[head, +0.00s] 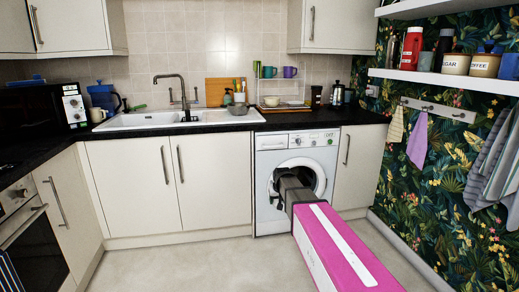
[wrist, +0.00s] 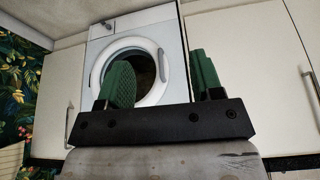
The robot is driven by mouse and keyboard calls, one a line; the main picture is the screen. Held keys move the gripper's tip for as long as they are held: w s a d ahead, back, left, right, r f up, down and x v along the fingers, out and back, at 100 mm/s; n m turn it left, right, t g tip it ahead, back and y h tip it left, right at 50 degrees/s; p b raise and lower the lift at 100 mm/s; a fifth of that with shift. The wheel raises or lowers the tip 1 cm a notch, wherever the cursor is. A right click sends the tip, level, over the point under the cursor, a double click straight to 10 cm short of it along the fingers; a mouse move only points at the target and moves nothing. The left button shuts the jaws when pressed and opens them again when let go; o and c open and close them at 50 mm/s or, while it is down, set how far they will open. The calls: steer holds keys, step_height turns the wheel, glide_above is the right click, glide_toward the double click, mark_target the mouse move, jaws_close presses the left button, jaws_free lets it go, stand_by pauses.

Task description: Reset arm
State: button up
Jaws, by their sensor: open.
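My gripper (wrist: 160,82) shows in the wrist view with its two green fingers spread apart and nothing between them. Beyond the fingers is the white washing machine (wrist: 172,38) with its round door. In the head view my pink arm reaches forward from the lower right toward the washing machine (head: 270,185). The arm's dark end covers part of the round door. The gripper's fingertips cannot be made out in the head view. I cannot tell the exact gap between the gripper and the machine.
A dark countertop (head: 160,127) with a white sink (head: 150,120) runs above cream cupboards (head: 130,185). An oven (head: 30,245) is at the left. Shelves (head: 450,80) with jars and hanging towels (head: 417,140) are on the right wall. The floor (head: 190,268) at left and centre is clear.

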steer(key=s+d+f+g, duration=0.1)
steer(key=s+d+f, duration=0.1)
steer(key=s, duration=0.7)
steer(key=s+d+f+m+g, duration=0.1)
steer(key=s+d+f+g, duration=0.1)
steer(key=s, duration=0.7)
steer(key=s+d+f+g, duration=0.1)
steer(key=s+d+f, duration=0.3)
steer(key=s, duration=0.5)
steer(key=shift+s+d+f+h, duration=0.25)
steer(key=shift+d+h, duration=0.05)
steer(key=shift+d, duration=0.7)
